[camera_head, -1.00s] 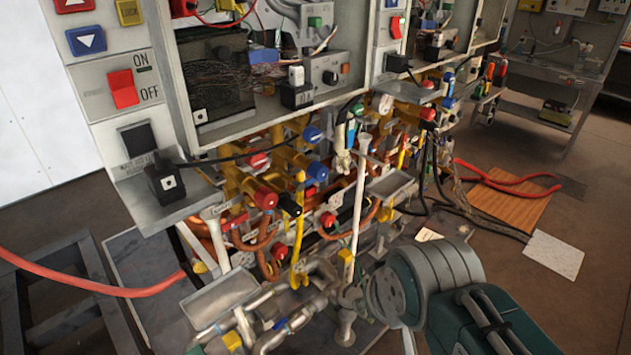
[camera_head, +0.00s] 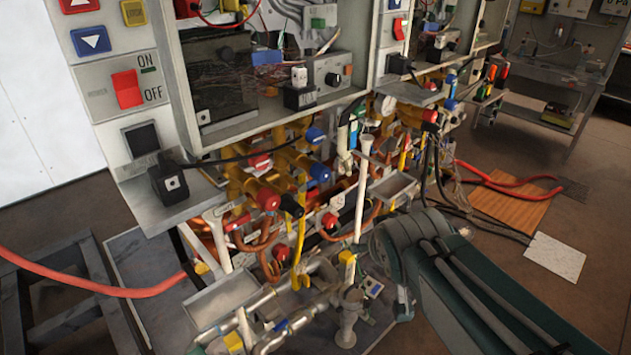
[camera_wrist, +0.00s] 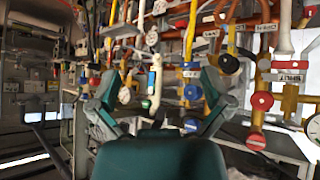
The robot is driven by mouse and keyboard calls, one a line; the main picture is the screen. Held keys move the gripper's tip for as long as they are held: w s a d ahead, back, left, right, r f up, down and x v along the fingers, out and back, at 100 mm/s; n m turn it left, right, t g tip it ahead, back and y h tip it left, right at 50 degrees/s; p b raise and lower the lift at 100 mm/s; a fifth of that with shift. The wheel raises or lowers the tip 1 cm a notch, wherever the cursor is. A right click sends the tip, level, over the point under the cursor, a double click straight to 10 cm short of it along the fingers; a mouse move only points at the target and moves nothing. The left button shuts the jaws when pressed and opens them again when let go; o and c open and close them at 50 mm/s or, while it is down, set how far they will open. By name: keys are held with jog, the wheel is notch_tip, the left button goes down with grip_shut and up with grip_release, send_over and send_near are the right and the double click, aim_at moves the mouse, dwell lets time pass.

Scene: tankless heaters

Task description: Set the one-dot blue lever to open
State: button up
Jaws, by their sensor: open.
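Blue handles show on the yellow valves in the head view: an upper blue handle (camera_head: 315,134) and a lower blue handle (camera_head: 319,172) at the middle, and another blue handle (camera_head: 450,104) further right. The dots are too small to read, so I cannot tell which is the one-dot lever. In the wrist view, a blue knob (camera_wrist: 192,92) and a lower blue knob (camera_wrist: 190,125) appear between or near my fingers. My gripper (camera_wrist: 160,82) is open and empty, its fingers spread left and right, facing the pipes.
Red knobs (camera_head: 267,199) and black knobs crowd the same pipes. A white vertical pipe (camera_head: 361,200) and a metal tray (camera_head: 225,300) stand in front. A red hose (camera_head: 90,285) crosses the left. Black cables (camera_head: 430,170) hang right.

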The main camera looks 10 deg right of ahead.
jog(key=w+d+n+t+y, duration=0.1)
jog(key=w+d+t, duration=0.15)
jog(key=w, duration=0.45)
jog(key=w+d+n+t, duration=0.1)
jog(key=w+t, duration=0.2)
jog(key=w, duration=0.4)
jog(key=n+t+y, duration=0.2)
jog(key=n+y, duration=0.2)
jog(key=y, duration=0.6)
send_near(316, 181)
jog(key=shift+g, duration=0.25)
jog(key=x, duration=1)
jog(key=shift+w+d, duration=0.1)
jog(key=shift+w, duration=0.3)
jog(key=c, duration=1)
